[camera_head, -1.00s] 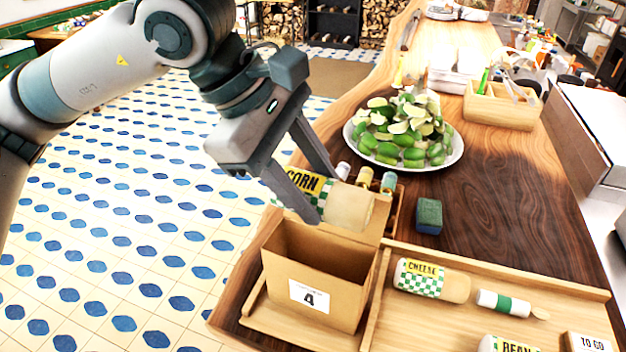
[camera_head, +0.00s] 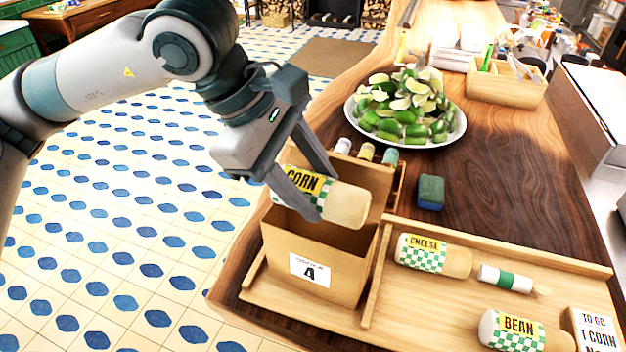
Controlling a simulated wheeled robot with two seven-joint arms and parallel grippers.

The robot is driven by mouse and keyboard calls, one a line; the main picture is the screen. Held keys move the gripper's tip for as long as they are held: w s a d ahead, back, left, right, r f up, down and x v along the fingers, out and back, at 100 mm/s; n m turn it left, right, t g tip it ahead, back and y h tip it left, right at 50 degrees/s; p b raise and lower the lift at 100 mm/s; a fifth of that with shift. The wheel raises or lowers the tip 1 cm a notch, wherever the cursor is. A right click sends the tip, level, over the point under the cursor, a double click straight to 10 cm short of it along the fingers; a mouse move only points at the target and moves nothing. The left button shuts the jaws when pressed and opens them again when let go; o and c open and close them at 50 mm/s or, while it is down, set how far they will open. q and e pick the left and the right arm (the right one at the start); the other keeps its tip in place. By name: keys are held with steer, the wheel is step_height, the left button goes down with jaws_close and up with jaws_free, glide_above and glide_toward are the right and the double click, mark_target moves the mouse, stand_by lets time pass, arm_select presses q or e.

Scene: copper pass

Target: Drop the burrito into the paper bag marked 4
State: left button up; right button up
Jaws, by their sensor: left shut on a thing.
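My left gripper (camera_head: 318,193) is shut on the burrito labelled CORN (camera_head: 345,203). It holds the burrito over the open top of the brown paper bag marked 4 (camera_head: 285,277), near the bag's back flap. The burrito is tilted, its bare end pointing right. The bag stands upright with its mouth open, and its inside is partly visible. A burrito labelled CHEESE (camera_head: 457,263) and one labelled BEAN (camera_head: 555,340) lie on the wooden tray (camera_head: 425,310) to the right. My right gripper does not show.
A TO GO card (camera_head: 594,322) stands at the tray's right. A green-banded white roll (camera_head: 505,280) lies beside CHEESE. Small bottles (camera_head: 366,152) stand behind the bag. A sponge (camera_head: 431,191) and a plate of limes (camera_head: 462,130) are on the counter further back.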

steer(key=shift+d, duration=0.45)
arm_select(q)
steer(key=o, duration=1.3)
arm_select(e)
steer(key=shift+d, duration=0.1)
arm_select(q)
steer(key=shift+o, duration=0.2)
steer(key=shift+r, duration=0.1)
steer(key=shift+a+r+b, duration=0.3)
steer(key=shift+a+r, duration=0.05)
steer(key=shift+r, duration=0.1)
steer(key=b+v, duration=0.4)
steer(key=v, duration=1.2)
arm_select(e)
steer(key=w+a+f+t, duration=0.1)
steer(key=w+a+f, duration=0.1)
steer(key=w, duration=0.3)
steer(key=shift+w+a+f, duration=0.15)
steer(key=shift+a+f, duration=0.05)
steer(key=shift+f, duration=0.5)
arm_select(q)
steer(key=shift+s, duration=0.1)
